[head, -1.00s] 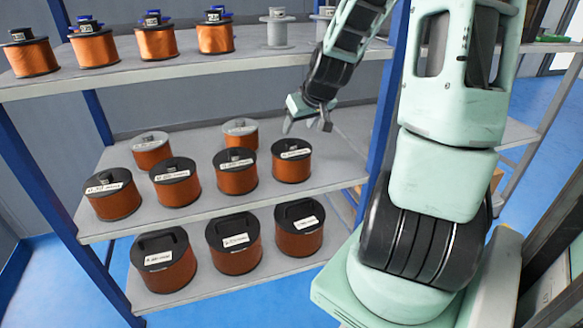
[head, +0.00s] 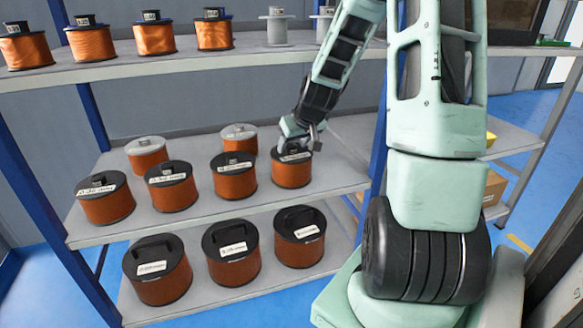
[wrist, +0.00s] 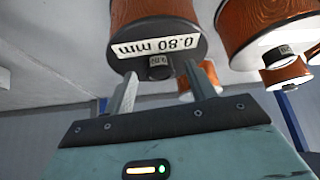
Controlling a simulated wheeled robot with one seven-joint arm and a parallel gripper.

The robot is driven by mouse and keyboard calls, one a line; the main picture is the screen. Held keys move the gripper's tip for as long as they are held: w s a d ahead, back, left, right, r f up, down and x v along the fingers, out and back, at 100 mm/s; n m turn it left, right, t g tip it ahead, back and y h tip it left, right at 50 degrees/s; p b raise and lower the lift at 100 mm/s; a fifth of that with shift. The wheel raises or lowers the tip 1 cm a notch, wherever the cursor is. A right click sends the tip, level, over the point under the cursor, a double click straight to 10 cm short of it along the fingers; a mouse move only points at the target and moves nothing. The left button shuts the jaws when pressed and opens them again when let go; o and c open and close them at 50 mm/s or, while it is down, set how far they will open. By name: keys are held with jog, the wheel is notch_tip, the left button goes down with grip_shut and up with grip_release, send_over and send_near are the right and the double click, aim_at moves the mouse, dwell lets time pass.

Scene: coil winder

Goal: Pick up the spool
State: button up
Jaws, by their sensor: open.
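The copper-wound spool (head: 291,174) with a black top stands upright at the right end of the middle shelf's front row. My gripper (head: 298,146) is open right at its top. In the wrist view, the spool (wrist: 155,12) shows its black top with a white label reading "0.80 mm", upside down. A small dark knob (wrist: 160,70) on the top appears between the two grey fingers of my gripper (wrist: 163,85). There is a visible gap on each side of the knob; whether the fingers touch the top is unclear.
Several similar spools stand beside it on the middle shelf (head: 330,177), the nearest (head: 234,180) close on the left. Larger spools (head: 299,244) fill the lower shelf. The upper shelf (head: 250,60) with more spools overhangs. A blue post (head: 379,140) stands to the right.

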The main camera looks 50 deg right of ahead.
grip_shut()
dwell(1.1)
jog(key=shift+r, duration=0.15)
